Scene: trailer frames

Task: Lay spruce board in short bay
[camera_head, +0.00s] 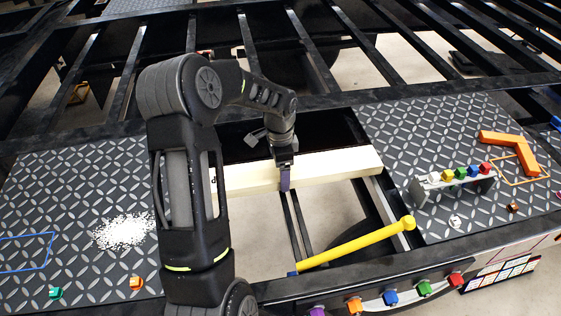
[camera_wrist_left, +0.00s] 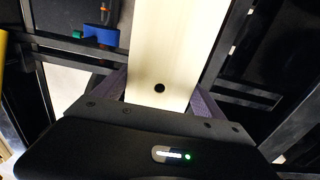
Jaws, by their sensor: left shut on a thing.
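The pale spruce board (camera_head: 335,167) spans the opening in the trailer deck, the bay (camera_head: 335,212), tilted slightly up to the right. Its right end is close to the right tread plate; part of its left side is hidden behind my left arm. I cannot tell whether it rests on the frame or hangs just above it. My left gripper (camera_head: 285,178) is shut on the board near its middle, from above. In the left wrist view the board (camera_wrist_left: 165,45) runs between the purple fingers (camera_wrist_left: 160,98) and has a dark round spot. My right gripper is not in view.
A yellow rod (camera_head: 355,246) lies slanted across the front of the bay. Tread plates (camera_head: 75,190) flank it. A rack of coloured knobs (camera_head: 455,182) and an orange angled piece (camera_head: 512,146) are on the right plate. White grains (camera_head: 124,231) lie on the left plate.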

